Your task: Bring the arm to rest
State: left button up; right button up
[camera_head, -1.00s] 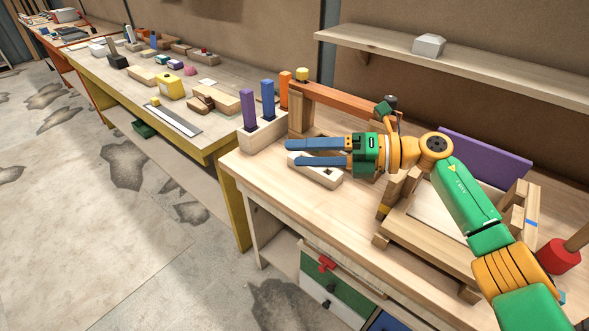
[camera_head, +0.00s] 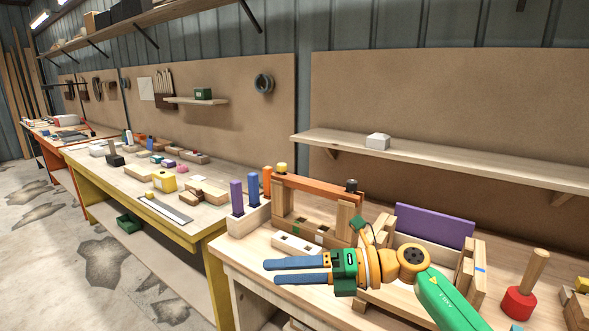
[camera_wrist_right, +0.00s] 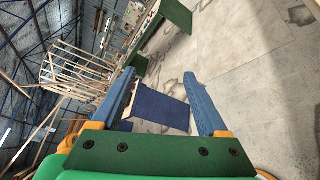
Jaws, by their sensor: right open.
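My right gripper (camera_head: 300,271) is green and orange with two long blue fingers. In the head view it is above the front part of the near wooden workbench (camera_head: 236,256), its fingers pointing left. The fingers are apart with nothing between them. In the right wrist view the same gripper (camera_wrist_right: 170,95) shows its two fingers spread, with the floor and a blue panel behind them. My right arm comes in from the lower right. My left gripper is not in view.
Behind the gripper are a pale block with holes (camera_head: 296,244), a rack with purple, blue and orange pegs (camera_head: 248,219) and a wooden frame with an orange bar (camera_head: 318,189). A purple board (camera_head: 434,226) and a red-based peg (camera_head: 519,302) stand to the right.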

jog(key=w+d+f+m+t+h, duration=0.1)
jog(key=w+d+f+m+t, duration=0.2)
jog(key=f+m+t, duration=0.35)
jog(key=w+d+f+m+t+h, duration=0.15)
jog(key=w+f+m+t, duration=0.25)
jog(key=f+m, duration=0.5)
jog(key=s+d+f+m+h, duration=0.3)
jog(key=f+m, duration=0.2)
jog(key=f, duration=0.2)
jog(key=s+d+f+m+h, duration=0.3)
jog(key=d+f+m, duration=0.1)
jog(key=f, duration=0.4)
jog(key=s+d+f+m+h, duration=0.3)
jog(key=f+m, duration=0.2)
jog(key=f, duration=0.2)
jog(key=s+d+f+m+g+h, duration=0.3)
jog(key=s+d+f+m+g, duration=0.1)
jog(key=s+f, duration=0.8)
jog(key=s+d+f+m+g+h, duration=0.1)
jog(key=s+f+m+g, duration=0.1)
jog(key=s, duration=1)
jog(key=s+d+f+m+g, duration=0.1)
jog(key=s+f+g, duration=0.3)
jog(key=s, duration=0.9)
jog(key=shift+m+g+h, duration=0.35)
jog(key=shift+m+g, duration=0.1)
jog(key=shift+m, duration=0.3)
